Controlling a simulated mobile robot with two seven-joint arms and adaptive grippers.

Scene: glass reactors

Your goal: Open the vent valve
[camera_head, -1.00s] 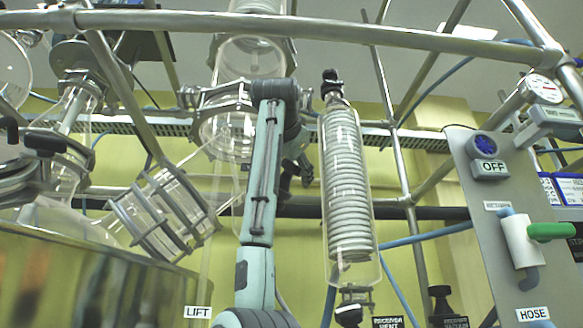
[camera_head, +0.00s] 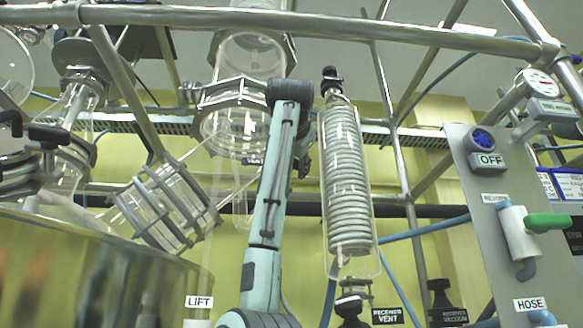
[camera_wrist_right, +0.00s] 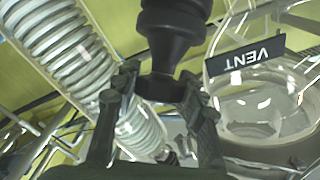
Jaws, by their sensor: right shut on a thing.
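In the right wrist view, a black knob (camera_wrist_right: 175,28) with a narrower lower end hangs down between my right gripper's fingers. My right gripper (camera_wrist_right: 160,88) is shut on the knob's narrow lower end. A black label reading VENT (camera_wrist_right: 257,58) is beside the knob, upside down in this view. In the head view, my right arm rises through the middle, and its gripper (camera_head: 303,160) is mostly hidden behind the arm. The knob it holds cannot be made out there. My left gripper is not in view.
A coiled glass condenser (camera_head: 347,185) hangs just right of my arm. Glass vessels with clamps (camera_head: 165,205) are at the left, over a metal bath (camera_head: 90,275). Metal frame bars (camera_head: 300,22) cross above. A control panel (camera_head: 480,215) is at the right. A RECEIVER VENT label (camera_head: 386,316) is low.

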